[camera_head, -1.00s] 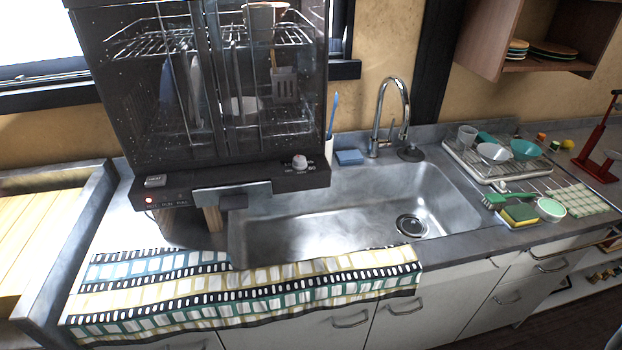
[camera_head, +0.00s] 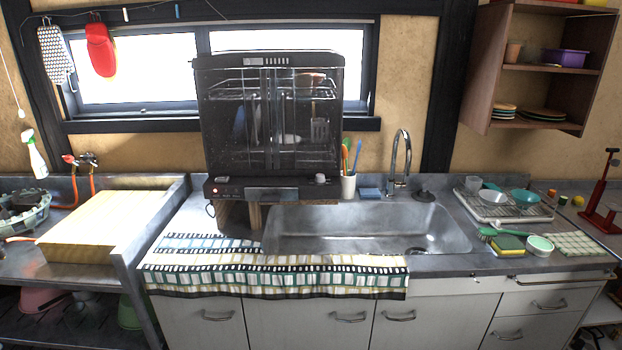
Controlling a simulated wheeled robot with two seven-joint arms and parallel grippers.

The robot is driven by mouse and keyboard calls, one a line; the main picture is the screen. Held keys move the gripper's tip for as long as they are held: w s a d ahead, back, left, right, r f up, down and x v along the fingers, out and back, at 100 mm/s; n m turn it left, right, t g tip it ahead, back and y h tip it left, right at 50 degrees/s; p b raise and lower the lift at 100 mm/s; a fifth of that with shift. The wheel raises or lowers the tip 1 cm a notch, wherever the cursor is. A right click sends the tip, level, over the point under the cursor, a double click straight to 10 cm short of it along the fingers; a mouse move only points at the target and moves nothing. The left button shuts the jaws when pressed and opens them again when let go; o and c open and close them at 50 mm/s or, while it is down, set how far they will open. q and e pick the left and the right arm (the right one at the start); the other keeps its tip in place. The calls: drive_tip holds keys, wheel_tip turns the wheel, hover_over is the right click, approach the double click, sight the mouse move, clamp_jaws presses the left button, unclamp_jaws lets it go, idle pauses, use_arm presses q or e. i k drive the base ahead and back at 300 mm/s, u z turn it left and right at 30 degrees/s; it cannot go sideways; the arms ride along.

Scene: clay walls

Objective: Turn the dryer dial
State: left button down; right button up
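The dish dryer (camera_head: 268,125) is a dark box with a clear front, standing on the counter left of the sink. Its front doors look closed, with racks and dishes showing inside. The dial (camera_head: 320,179) is a small pale round knob at the right end of the dryer's lower front panel. A red light (camera_head: 215,191) shows at the left end of the same panel. The dial's exact setting is too small to read. Neither of my grippers is in view.
A steel sink (camera_head: 350,235) with a tap (camera_head: 401,160) lies right of the dryer. A cup with brushes (camera_head: 348,187) stands close to the dial's right. A patterned cloth (camera_head: 280,275) hangs over the front edge. A dish rack (camera_head: 500,207) is farther right.

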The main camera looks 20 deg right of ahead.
sight(320, 178)
drive_tip(key=u, duration=0.65)
drive_tip(key=i, duration=1.65)
drive_tip(key=z, duration=0.7)
